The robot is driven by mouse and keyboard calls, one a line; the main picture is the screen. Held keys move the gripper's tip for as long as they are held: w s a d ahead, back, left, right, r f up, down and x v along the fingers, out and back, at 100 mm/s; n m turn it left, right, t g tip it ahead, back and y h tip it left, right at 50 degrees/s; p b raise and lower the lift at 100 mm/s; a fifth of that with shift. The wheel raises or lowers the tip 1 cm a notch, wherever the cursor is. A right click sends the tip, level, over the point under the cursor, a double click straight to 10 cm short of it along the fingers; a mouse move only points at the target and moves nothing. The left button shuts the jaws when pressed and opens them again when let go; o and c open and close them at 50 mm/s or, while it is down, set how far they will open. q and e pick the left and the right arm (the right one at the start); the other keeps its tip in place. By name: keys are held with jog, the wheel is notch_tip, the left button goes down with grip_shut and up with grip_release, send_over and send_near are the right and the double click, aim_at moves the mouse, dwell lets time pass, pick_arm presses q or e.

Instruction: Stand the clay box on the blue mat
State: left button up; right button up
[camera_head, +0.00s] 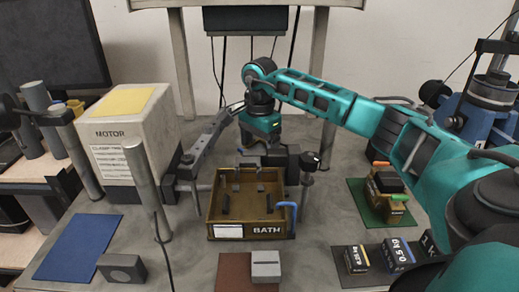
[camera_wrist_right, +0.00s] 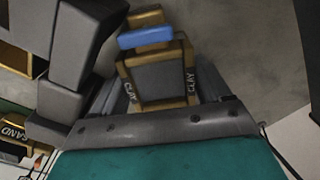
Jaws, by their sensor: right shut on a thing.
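The clay box (camera_wrist_right: 158,82) is in the right wrist view, a brown-edged box with grey faces, CLAY labels and a blue piece across its far end. My right gripper (camera_head: 260,128) is shut on it; in the head view the gripper is at the back of the table, behind the BATH tray. There the clay box is mostly hidden and hard to make out. The blue mat (camera_head: 80,246) lies flat at the front left of the table and is bare. My left gripper is not in view.
The BATH tray (camera_head: 222,232) stands mid-table among dark posts. The MOTOR block (camera_head: 135,125) and a grey post (camera_head: 145,180) stand behind the mat. A dark grey block (camera_head: 122,268) is close to its right. A green mat (camera_head: 360,195) with a box is at right.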

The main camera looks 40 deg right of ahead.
jog(key=shift+s+f, duration=0.2)
jog(key=shift+f, duration=0.3)
jog(key=o, duration=1)
jog(key=shift+w+f, duration=0.1)
jog(key=shift+f, duration=0.05)
jog(key=shift+o, duration=0.2)
jog(key=shift+r, duration=0.2)
